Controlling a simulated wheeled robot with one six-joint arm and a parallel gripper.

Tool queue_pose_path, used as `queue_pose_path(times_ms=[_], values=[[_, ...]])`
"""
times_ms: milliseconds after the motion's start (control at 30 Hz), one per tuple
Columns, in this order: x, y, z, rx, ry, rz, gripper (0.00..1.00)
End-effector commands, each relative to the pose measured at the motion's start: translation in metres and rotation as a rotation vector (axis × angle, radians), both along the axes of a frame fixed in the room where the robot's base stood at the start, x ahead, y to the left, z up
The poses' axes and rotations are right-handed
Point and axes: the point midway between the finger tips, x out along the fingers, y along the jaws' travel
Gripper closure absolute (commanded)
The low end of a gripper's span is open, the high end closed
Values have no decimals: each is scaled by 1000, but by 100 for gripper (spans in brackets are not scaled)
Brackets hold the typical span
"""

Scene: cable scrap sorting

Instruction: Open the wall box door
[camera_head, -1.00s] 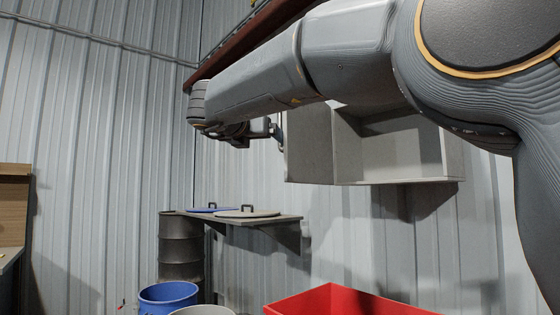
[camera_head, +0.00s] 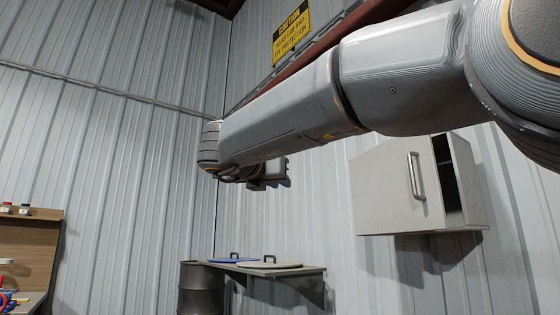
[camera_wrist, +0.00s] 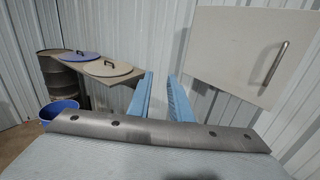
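The wall box (camera_head: 472,185) hangs on the corrugated wall at the right of the head view. Its pale door (camera_head: 380,190) is only slightly ajar, with a dark gap along its right side. The metal bar handle (camera_head: 415,176) is upright near the door's right edge. In the wrist view the door (camera_wrist: 235,50) and handle (camera_wrist: 275,63) show at upper right. My gripper (camera_head: 280,178) is left of the box, apart from the door. In the wrist view its blue fingers (camera_wrist: 161,90) stand apart with nothing between them.
A shelf (camera_head: 313,271) below holds a blue lid (camera_head: 228,261) and a beige lid (camera_head: 270,266), beside a dark drum (camera_head: 200,290). A blue bin (camera_wrist: 58,108) stands lower left in the wrist view. A wooden bench (camera_head: 35,245) is at far left.

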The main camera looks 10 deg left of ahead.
Motion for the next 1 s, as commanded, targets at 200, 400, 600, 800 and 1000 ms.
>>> queue_pose_path(times_ms=[200, 400, 600, 800, 1000], values=[[-70, 9, 35, 10, -48, 10, 82], [-67, 17, 31, 8, -38, 9, 82], [-62, 24, 26, 5, -28, 7, 82], [-73, 30, 28, 7, -28, 8, 82], [-74, 31, 28, 7, -29, 7, 82]])
